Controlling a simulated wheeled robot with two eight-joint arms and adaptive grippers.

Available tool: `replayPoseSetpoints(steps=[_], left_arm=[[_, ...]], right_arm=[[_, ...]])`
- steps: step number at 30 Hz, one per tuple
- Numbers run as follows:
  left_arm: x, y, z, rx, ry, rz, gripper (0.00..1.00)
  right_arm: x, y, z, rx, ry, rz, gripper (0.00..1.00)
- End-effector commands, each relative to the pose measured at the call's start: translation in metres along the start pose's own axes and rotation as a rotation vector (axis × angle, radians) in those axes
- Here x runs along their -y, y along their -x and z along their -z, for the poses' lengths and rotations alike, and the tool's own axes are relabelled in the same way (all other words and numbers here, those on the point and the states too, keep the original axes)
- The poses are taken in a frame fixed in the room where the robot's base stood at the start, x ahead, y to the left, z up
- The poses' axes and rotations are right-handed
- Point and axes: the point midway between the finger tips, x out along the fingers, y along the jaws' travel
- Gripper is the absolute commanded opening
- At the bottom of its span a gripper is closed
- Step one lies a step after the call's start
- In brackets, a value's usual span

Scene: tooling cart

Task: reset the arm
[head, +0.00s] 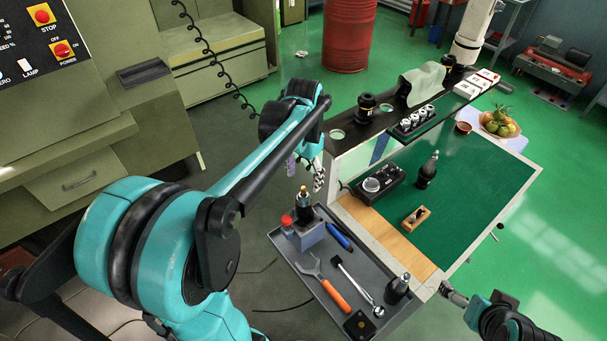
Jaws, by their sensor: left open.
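My left arm, teal and black, reaches from the lower left across to the upper middle. My left gripper (305,180) points down with its two fingers apart and nothing between them. It is above the back left end of the grey tray (283,243), over a dark bottle-like tool holder with a yellowish tip (303,205). My right arm shows only in part at the lower right. Its gripper (453,294) is small, seen edge-on beside the cart's front corner, and its fingers cannot be made out clearly.
The tray also holds a wrench with an orange handle (335,296), a steel-and-black tool (352,278) and a dark tool holder (398,289). The green cart top (470,190) carries a black box (378,184), a dark holder (427,170) and a wooden block (416,218).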

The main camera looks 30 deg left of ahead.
Motion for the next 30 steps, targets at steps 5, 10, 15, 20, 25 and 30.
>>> replayPoseSetpoints(steps=[5, 10, 15, 20, 25, 30], left_arm=[[0.0, 0.004, 0.0, 0.0, 0.0, 0.0, 0.63], [0.0, 0.004, 0.0, 0.0, 0.0, 0.0, 0.63], [0.0, 0.004, 0.0, 0.0, 0.0, 0.0, 0.63], [-0.005, 0.001, -0.003, -0.014, 0.003, 0.005, 0.63], [-0.031, -0.015, -0.021, -0.116, 0.024, 0.039, 0.63], [-0.067, -0.044, -0.048, -0.279, 0.061, 0.068, 0.63]], right_arm=[[0.0, 0.0, 0.0, 0.0, 0.0, 0.0, 1.0], [0.0, 0.0, 0.0, 0.0, 0.0, 0.0, 1.0], [0.0, 0.0, 0.0, 0.0, 0.0, 0.0, 1.0], [0.0, -0.004, -0.003, 0.0, 0.0, 0.0, 1.0], [0.0, -0.024, -0.017, 0.0, 0.0, 0.0, 1.0], [0.0, -0.048, -0.035, 0.0, 0.0, 0.0, 1.0]])
